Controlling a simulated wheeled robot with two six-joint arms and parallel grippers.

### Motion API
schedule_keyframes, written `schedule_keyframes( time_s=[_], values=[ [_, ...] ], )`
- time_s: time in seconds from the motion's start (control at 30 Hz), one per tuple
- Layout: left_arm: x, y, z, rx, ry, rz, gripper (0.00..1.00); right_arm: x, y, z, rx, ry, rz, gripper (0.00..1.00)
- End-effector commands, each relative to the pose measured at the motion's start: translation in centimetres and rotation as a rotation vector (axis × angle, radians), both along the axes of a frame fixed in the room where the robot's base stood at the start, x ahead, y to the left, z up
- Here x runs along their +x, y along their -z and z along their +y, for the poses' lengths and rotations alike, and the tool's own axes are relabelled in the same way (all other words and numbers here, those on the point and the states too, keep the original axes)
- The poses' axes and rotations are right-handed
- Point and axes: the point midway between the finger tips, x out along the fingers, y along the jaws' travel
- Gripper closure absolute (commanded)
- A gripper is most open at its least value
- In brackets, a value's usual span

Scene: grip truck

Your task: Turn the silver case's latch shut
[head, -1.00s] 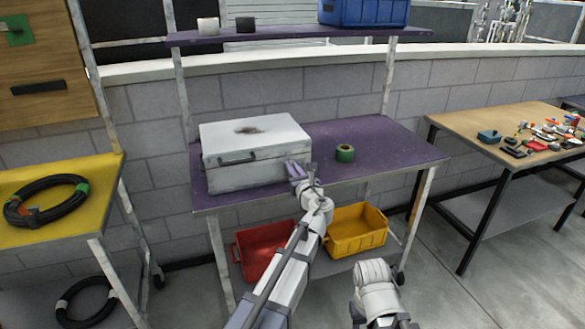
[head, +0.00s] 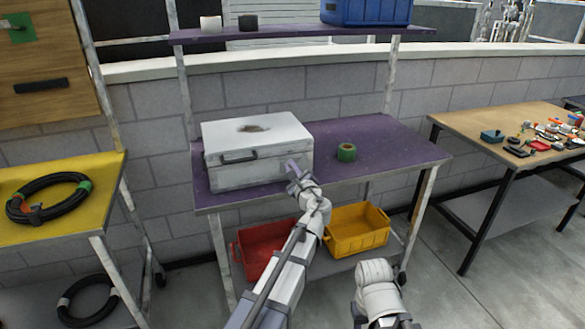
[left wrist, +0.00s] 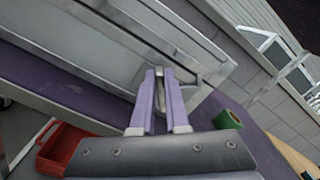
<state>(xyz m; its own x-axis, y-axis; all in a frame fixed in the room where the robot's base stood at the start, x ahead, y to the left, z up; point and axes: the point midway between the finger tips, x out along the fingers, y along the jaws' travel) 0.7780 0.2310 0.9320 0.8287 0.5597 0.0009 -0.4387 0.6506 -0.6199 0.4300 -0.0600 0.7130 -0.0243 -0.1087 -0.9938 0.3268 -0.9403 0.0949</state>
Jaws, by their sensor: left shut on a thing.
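The silver case (head: 262,172) stands closed on the purple table (head: 402,150), its dark handle (head: 239,157) on the front. My left gripper (head: 290,168) is at the right part of the case's front face. In the left wrist view, the left gripper's purple fingers (left wrist: 159,78) are shut on the small latch, against the case's front (left wrist: 105,45) near its lid seam. The fingers hide most of the latch, so its exact angle cannot be told. My right arm shows at the bottom of the head view, but its gripper does not.
A green tape roll (head: 346,152) stands on the table right of the case. A red bin (head: 262,248) and a yellow bin (head: 357,230) sit on the lower shelf. The purple tabletop around the tape roll is clear.

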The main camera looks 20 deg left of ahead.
Motion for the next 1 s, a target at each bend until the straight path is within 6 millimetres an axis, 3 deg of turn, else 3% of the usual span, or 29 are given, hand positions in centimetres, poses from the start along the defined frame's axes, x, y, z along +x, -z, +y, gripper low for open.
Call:
schedule_keyframes(
  time_s=[0.6, 1.0],
  values=[
    [-0.4, 1.0, 0.5, -0.478, 0.0, -0.321, 1.0, 0.0, 0.9, 0.0, 0.0, 0.0, 0.0, 0.5],
    [-0.5, 1.4, 0.6, -0.69, 0.0, -0.463, 1.0, 0.0, 1.3, 0.0, 0.0, 0.0, 0.0, 0.5]
  ],
)
